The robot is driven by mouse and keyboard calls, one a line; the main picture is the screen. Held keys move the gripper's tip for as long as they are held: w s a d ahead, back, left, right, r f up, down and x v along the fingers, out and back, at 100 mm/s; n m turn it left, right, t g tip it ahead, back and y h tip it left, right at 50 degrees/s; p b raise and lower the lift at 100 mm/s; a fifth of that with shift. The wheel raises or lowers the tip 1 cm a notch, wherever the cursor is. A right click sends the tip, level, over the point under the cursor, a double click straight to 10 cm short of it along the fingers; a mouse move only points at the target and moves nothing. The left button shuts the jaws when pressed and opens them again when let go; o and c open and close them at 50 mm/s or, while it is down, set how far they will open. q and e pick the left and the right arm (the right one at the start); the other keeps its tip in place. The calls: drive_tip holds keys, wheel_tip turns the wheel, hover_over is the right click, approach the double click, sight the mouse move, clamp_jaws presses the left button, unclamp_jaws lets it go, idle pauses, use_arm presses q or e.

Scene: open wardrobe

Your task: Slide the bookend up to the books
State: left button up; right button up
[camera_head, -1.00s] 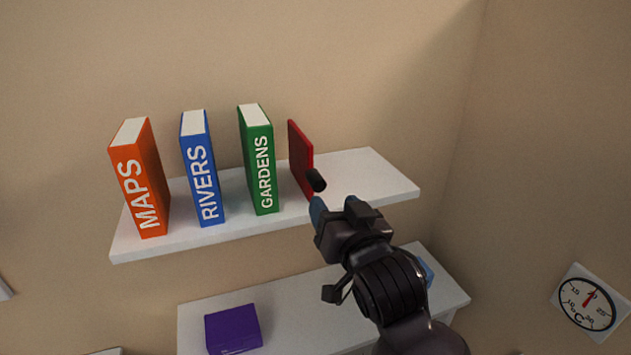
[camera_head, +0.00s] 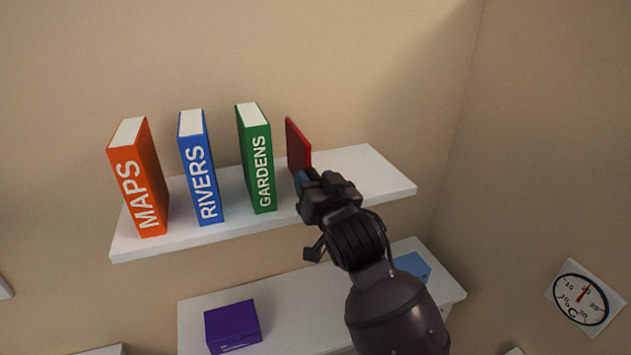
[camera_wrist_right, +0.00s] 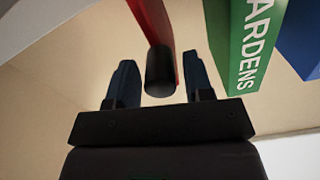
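The red bookend (camera_head: 298,147) stands upright on the upper white shelf (camera_head: 371,180), a little right of the green GARDENS book (camera_head: 256,160). The blue RIVERS book (camera_head: 201,170) and the orange MAPS book (camera_head: 139,180) stand further left, with gaps between the books. My right gripper (camera_head: 306,177) is at the bookend's front edge. In the right wrist view its two blue fingers (camera_wrist_right: 161,84) are apart, with the bookend's dark knob (camera_wrist_right: 160,70) between them and clear space on both sides. The bookend's lower part is hidden by the gripper in the head view. My left gripper is out of view.
A lower white shelf (camera_head: 288,309) holds a purple box (camera_head: 233,327) and a light blue box (camera_head: 412,266), partly hidden by my arm. A round dial (camera_head: 582,300) is on the right wall. The upper shelf's right end is bare.

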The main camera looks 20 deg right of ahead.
clamp_jaws()
drive_tip(key=a, duration=0.5)
idle(0.3)
drive_tip(key=shift+o, duration=1.1)
unclamp_jaws()
drive_tip(key=shift+s, duration=0.1)
